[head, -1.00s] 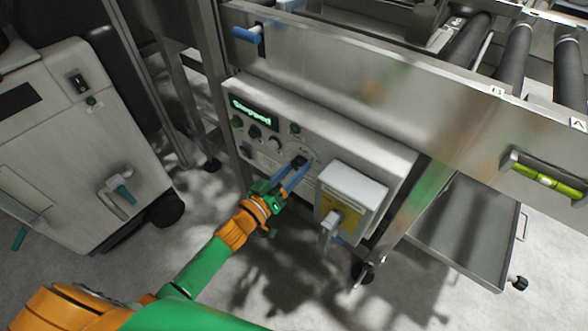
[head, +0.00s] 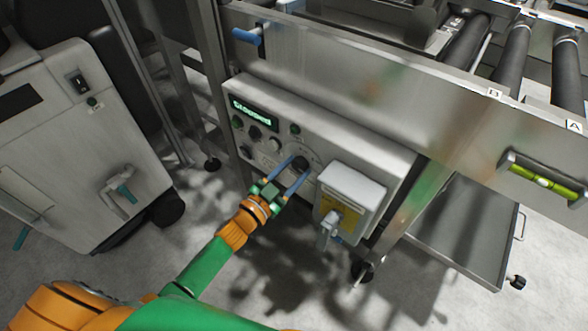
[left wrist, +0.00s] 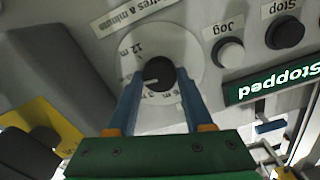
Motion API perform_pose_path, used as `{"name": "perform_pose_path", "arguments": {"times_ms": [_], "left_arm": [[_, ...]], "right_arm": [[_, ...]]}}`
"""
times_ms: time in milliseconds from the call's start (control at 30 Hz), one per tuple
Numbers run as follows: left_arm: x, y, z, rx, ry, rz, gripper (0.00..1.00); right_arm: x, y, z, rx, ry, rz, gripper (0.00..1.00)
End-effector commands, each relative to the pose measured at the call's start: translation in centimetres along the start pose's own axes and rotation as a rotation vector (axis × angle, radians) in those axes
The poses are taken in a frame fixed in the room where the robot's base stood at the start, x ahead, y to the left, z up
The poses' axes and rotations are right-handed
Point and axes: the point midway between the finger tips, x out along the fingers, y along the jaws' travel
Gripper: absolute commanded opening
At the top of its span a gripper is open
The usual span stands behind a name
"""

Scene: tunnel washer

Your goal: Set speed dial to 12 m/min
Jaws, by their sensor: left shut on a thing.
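The speed dial (head: 301,162) is a dark round knob on the pale control panel. In the left wrist view the dial (left wrist: 159,72) sits on a white round scale, labelled "12 m" at upper left and with smaller, partly hidden marks below. A pale pointer line on the knob points left, below the "12 m" label. My left gripper (head: 299,166) has its blue fingers on either side of the knob and is shut on it. The fingers also show in the left wrist view (left wrist: 158,78). My right gripper is not in view.
The green display (head: 254,113) reads "Stopped". The Stop button (left wrist: 285,33) and Jog button (left wrist: 228,53) are close to the dial. A white box with a yellow label (head: 352,190) and a handle juts out right of the dial. A steel frame beam (head: 370,85) runs above the panel.

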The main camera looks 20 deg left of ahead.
Motion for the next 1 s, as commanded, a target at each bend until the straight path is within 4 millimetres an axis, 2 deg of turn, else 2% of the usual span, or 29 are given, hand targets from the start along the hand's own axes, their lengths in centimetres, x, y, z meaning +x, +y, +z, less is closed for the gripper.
{"name": "perform_pose_path", "arguments": {"times_ms": [600, 1000], "left_arm": [[-0.05, 0.09, 0.22, 0.576, -0.003, 0.001, 0.00], [-0.06, 0.13, 0.22, 0.849, -0.003, 0.003, 0.00]], "right_arm": [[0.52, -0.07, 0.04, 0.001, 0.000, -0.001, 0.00], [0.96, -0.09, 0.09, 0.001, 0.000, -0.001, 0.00]]}}
